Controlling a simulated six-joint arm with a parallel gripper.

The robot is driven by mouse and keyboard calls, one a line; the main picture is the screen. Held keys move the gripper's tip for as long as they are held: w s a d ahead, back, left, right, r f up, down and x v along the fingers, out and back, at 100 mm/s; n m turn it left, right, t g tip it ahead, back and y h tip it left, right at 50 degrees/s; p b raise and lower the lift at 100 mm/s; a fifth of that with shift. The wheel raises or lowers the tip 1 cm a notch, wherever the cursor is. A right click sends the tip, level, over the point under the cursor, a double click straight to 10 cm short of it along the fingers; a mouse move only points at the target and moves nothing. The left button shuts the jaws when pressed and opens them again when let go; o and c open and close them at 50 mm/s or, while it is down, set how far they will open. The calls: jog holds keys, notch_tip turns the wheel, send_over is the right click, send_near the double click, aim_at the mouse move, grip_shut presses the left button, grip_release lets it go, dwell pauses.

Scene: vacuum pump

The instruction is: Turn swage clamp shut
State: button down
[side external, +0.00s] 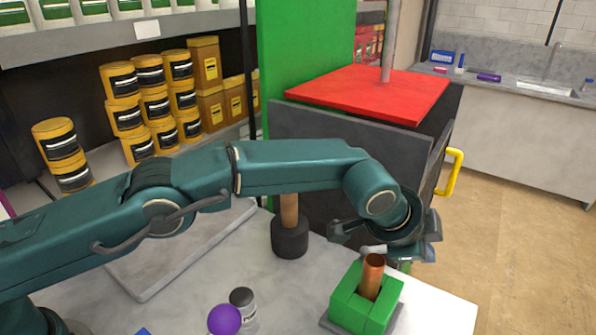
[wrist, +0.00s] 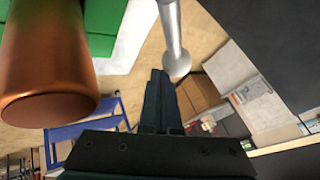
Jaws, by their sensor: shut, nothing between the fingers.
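The green swage clamp block (side external: 352,308) stands on the grey table near its right end. A copper tube (side external: 373,275) stands upright in it. In the wrist view the copper tube (wrist: 45,75) is large at the left, with part of the green block (wrist: 95,25) behind it. A silver rod with a rounded end (wrist: 173,35), seemingly the clamp's handle, comes down from the top. My gripper (wrist: 158,78) is shut and empty; its dark fingertips appear just beside the rod's end. I cannot tell whether they touch. In the side view my gripper (side external: 385,252) is just behind the tube, its fingertips partly hidden.
A dark cylinder with a copper-coloured post (side external: 290,238) stands left of the clamp. A purple ball (side external: 225,319) and a small grey canister (side external: 243,302) sit at the front. A dark box with a red top (side external: 370,92) stands behind. The table (side external: 440,303) is clear right of the clamp.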

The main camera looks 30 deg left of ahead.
jog(key=shift+w+a, duration=0.3)
jog(key=shift+w, duration=0.2)
dwell(0.3)
jog(key=shift+r, duration=0.1)
dwell(1.3)
jog(key=s+a+r+y, duration=0.1)
jog(key=s+a+r, duration=0.2)
jog(key=s+r, duration=0.8)
jog(key=shift+g, duration=0.4)
jog(key=x, duration=1)
jog(key=shift+s+a+f, duration=0.2)
jog(key=shift+s+f, duration=0.1)
jog(key=shift+f, duration=0.15)
jog(key=shift+w+a+f, duration=0.1)
jog(key=shift+w+a, duration=0.2)
jog(key=shift+w, duration=0.6)
jog(key=shift+w+a+f, duration=0.1)
jog(key=shift+w+a, duration=0.15)
jog(key=shift+w, duration=0.65)
